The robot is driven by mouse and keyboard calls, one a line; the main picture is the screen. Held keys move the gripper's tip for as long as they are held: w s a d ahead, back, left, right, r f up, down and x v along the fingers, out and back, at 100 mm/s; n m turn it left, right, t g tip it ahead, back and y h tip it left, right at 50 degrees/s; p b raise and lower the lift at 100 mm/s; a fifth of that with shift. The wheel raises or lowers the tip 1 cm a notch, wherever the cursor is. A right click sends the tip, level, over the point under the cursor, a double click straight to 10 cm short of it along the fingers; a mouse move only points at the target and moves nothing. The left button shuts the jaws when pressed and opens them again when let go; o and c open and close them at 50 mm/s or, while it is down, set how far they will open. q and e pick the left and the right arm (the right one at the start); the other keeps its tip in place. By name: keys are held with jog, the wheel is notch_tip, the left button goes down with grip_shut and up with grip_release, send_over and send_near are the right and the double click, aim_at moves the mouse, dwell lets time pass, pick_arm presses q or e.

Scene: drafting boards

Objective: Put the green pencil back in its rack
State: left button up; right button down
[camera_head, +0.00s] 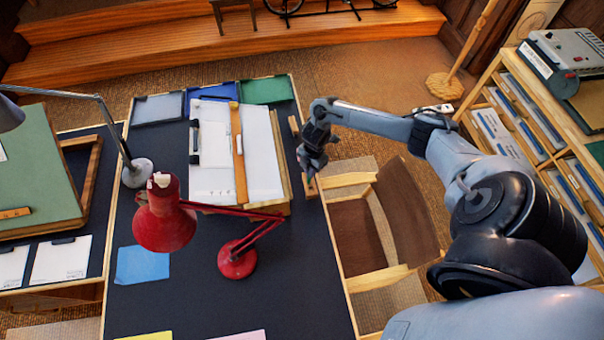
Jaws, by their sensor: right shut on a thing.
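My right gripper (312,168) is at the right edge of the dark desk, just right of the drawing board. It is shut on a thin thing, most likely the green pencil, which is too small and too covered by the gripper to make out. A narrow wooden strip (294,127) shows at the desk edge behind the gripper, and another part of it (313,187) shows in front. It looks like the rack, but its slots cannot be seen. The gripper hides its middle. My left gripper is not in view.
A drawing board with white paper (212,150) and a wooden ruler (238,150) lies left of the gripper. A red lamp (237,262) stands on the dark desk (290,300). A wooden chair (360,235) is close on the right. Shelves (530,120) stand far right.

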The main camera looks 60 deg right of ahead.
pick_arm(q)
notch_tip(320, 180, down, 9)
jog(key=b, duration=0.8)
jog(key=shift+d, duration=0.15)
pick_arm(e)
notch_tip(320, 180, down, 10)
jog(key=d+h, duration=0.1)
jog(key=shift+s+r, duration=0.1)
dwell(0.5)
pick_arm(q)
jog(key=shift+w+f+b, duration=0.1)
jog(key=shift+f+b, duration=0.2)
jog(key=shift+b, duration=0.1)
pick_arm(e)
jog(key=shift+f, duration=0.5)
jog(key=c, duration=1.1)
grip_release()
jog(key=shift+o, duration=0.2)
